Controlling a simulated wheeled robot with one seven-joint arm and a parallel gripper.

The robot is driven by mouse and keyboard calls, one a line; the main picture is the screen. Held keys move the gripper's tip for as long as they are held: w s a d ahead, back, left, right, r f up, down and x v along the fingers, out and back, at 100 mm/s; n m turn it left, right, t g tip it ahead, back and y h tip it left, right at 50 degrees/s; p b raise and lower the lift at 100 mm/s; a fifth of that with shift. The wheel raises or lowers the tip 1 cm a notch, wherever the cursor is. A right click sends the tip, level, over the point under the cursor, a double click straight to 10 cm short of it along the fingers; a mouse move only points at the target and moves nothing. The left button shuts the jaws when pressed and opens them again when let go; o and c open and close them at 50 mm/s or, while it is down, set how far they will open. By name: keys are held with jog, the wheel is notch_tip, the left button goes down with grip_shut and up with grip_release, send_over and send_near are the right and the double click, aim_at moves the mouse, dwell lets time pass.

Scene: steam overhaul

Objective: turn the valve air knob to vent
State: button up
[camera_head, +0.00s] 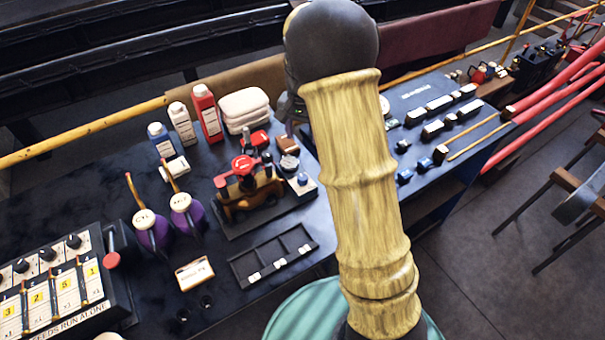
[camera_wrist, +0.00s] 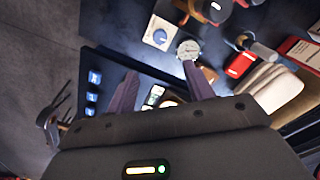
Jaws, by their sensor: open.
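A small pale box with a round blue knob (camera_wrist: 159,36), which looks like the valve air knob, is at the upper middle of the wrist view. Its markings are too small to read. In the head view the knob (camera_head: 302,179) sits on a pale block at the right end of the toy steam engine's base. My gripper (camera_wrist: 161,88) is open and empty, its two purple-grey fingers spread wide. The knob lies beyond the fingertips, apart from them. In the head view my arm hides most of the gripper.
A round gauge (camera_wrist: 188,49) is beside the knob. The toy steam engine (camera_head: 248,190) stands left of it. A compartment tray (camera_head: 272,257), purple oil cans (camera_head: 187,215), bottles (camera_head: 207,114) and folded white cloths (camera_head: 243,109) stand on the dark bench. A second bench (camera_head: 437,110) is at right.

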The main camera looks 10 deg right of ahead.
aim_at(303, 177)
notch_tip(303, 177, down, 17)
jog(key=p, duration=0.3)
jog(key=shift+f+p, duration=0.2)
jog(key=shift+p, duration=0.1)
jog(key=shift+c, duration=0.4)
jog(key=c, duration=0.9)
jog(key=shift+n, duration=0.4)
jog(key=n+b, duration=0.3)
jog(key=n, duration=0.2)
jog(key=n+b, duration=0.1)
jog(key=n, duration=0.5)
jog(key=shift+r+b, duration=0.1)
jog(key=shift+b, duration=0.25)
jog(key=shift+w, duration=0.1)
